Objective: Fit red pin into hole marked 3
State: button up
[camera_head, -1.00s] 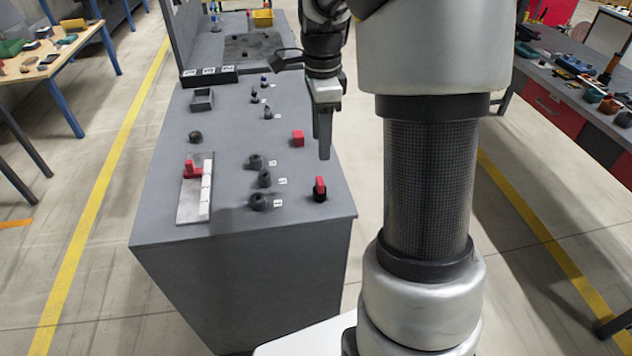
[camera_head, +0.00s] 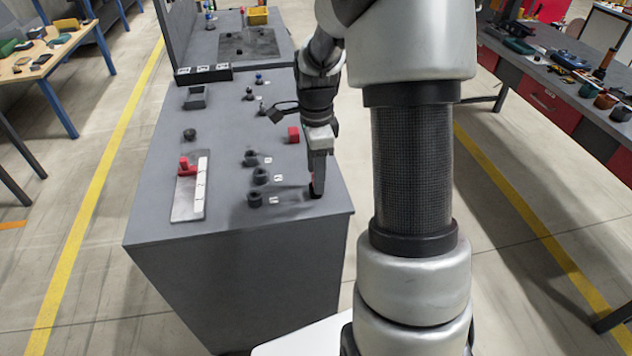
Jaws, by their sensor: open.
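My gripper (camera_head: 317,186) is open and points down at the bench's right front part. It covers the spot where a small red piece on a dark base stood, probably the red pin. Only a dark bit shows at the fingertips, and I cannot tell whether the fingers touch the piece. To the left stand dark round sockets: a back one (camera_head: 251,158), a middle one (camera_head: 260,176) and a front one (camera_head: 255,199). Each has a small white label beside it. The numbers are too small to read surely, so I cannot tell which is 3.
A red block (camera_head: 293,135) sits behind my gripper on the grey bench (camera_head: 222,225). A pale plate (camera_head: 183,205) with a red handle-like part (camera_head: 186,163) lies at left. Small dark posts (camera_head: 262,107) and a dark tray (camera_head: 195,98) stand farther back.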

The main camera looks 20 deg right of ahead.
jog(key=c, duration=1.1)
jog(key=shift+r, duration=0.1)
notch_tip(320, 180, up, 10)
jog(key=shift+f+p, duration=0.1)
jog(key=shift+p, duration=0.4)
